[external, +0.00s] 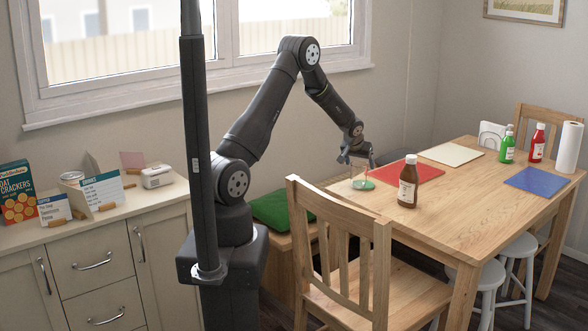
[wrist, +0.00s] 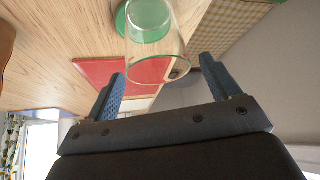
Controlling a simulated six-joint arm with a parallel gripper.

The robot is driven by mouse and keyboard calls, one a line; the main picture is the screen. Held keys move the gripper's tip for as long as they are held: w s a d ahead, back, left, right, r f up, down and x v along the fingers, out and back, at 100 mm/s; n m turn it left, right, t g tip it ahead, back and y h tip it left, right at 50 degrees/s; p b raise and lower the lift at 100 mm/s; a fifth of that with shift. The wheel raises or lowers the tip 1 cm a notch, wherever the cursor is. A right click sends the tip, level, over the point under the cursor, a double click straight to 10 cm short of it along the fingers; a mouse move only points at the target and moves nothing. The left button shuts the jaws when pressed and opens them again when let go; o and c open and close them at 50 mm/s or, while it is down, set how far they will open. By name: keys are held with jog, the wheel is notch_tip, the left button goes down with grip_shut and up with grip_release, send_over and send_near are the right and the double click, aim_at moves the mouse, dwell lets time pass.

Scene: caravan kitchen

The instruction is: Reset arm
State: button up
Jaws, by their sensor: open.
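My gripper (external: 358,158) is at the near left corner of the wooden table, low above it. In the wrist view my gripper (wrist: 161,67) is open, its two blue fingers apart. A clear glass (wrist: 155,45) stands on a green coaster (wrist: 122,22) in front of the fingers, its rim near the gap between the fingertips. I cannot tell whether a finger touches it. In the external view the glass (external: 356,173) is faint below the gripper, over the green coaster (external: 367,185).
A brown bottle (external: 408,182) stands close to the right of the coaster. Red (external: 412,173), cream (external: 451,154) and blue (external: 538,181) mats lie on the table (external: 470,200). A chair (external: 340,235) stands in front. Green and red bottles and a paper roll stand farther right.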

jog(key=shift+f, duration=1.15)
jog(key=v, duration=1.2)
jog(key=x, duration=1.1)
jog(key=shift+w+f, duration=0.1)
jog(key=shift+w, duration=0.05)
jog(key=shift+w+d+f, duration=0.1)
jog(key=shift+w, duration=0.1)
notch_tip(320, 180, up, 4)
jog(key=s+d+r, duration=0.5)
jog(key=s+r, duration=0.2)
jog(key=s, duration=0.3)
notch_tip(320, 180, up, 11)
jog(key=s+d, duration=0.4)
jog(key=d, duration=0.5)
jog(key=s+d+m, duration=0.1)
jog(key=s+d, duration=0.4)
jog(key=d, duration=0.4)
jog(key=shift+r+h, duration=0.3)
jog(key=shift+r, duration=0.05)
jog(key=shift+w+d, duration=0.1)
